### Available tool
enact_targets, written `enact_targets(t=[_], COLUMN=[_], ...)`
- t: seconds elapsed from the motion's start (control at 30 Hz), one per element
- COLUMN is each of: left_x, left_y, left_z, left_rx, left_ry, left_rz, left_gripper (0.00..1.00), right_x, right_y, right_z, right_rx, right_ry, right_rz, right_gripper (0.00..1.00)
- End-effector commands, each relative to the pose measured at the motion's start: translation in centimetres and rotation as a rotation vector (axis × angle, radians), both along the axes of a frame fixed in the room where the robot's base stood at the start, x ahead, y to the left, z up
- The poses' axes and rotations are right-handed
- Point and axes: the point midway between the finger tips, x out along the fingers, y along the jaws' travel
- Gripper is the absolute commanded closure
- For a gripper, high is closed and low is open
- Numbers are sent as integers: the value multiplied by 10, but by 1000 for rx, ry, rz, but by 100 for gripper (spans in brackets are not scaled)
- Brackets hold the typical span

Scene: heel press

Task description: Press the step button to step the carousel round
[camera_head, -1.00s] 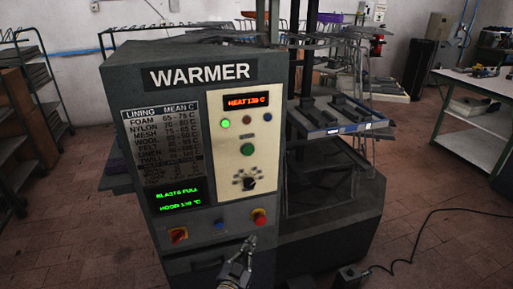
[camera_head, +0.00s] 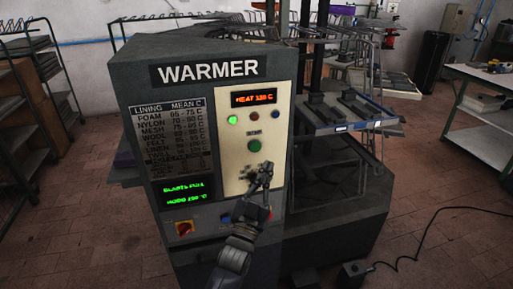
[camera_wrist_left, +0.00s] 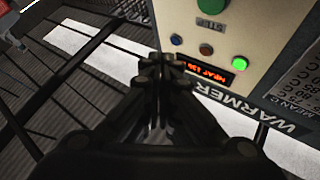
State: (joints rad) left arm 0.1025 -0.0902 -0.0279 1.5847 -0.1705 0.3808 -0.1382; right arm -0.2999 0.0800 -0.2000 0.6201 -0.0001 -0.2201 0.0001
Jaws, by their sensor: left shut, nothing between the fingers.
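The warmer (camera_head: 215,72) has a cream control panel with a green step button (camera_head: 254,146) below a small label. The button also shows at the top of the left wrist view (camera_wrist_left: 212,12), beside its "STEP" label. My left gripper (camera_head: 265,168) is shut and empty, in front of the panel just below and right of the button in the head view. It hides most of the selector knob. In the left wrist view its closed fingertips (camera_wrist_left: 165,66) point toward the panel, apart from the button. My right gripper is not in view. The carousel (camera_head: 345,110) is partly visible at the right.
A red "HEAT" display (camera_head: 254,98) and a lit green lamp (camera_head: 232,119) sit above the button. A red-and-yellow switch (camera_head: 184,228) is lower left. A foot pedal (camera_head: 354,273) with a cable lies on the floor. A table (camera_head: 480,115) stands at right.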

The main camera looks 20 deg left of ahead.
Motion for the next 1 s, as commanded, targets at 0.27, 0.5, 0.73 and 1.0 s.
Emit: enact_targets(t=[0.27,0.5,0.73,1.0], left_x=[10,38,62,73], left_y=[6,25,41,49], left_z=[-2,-4,-3,-2], left_rx=[1,3,1,0], left_ry=[0,0,0,2], left_rz=[0,-1,0,-1], left_gripper=[100,100,100,100], right_x=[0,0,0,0], right_y=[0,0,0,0], right_z=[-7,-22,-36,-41], right_rx=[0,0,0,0], right_ry=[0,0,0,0], right_rz=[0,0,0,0], right_gripper=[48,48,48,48])
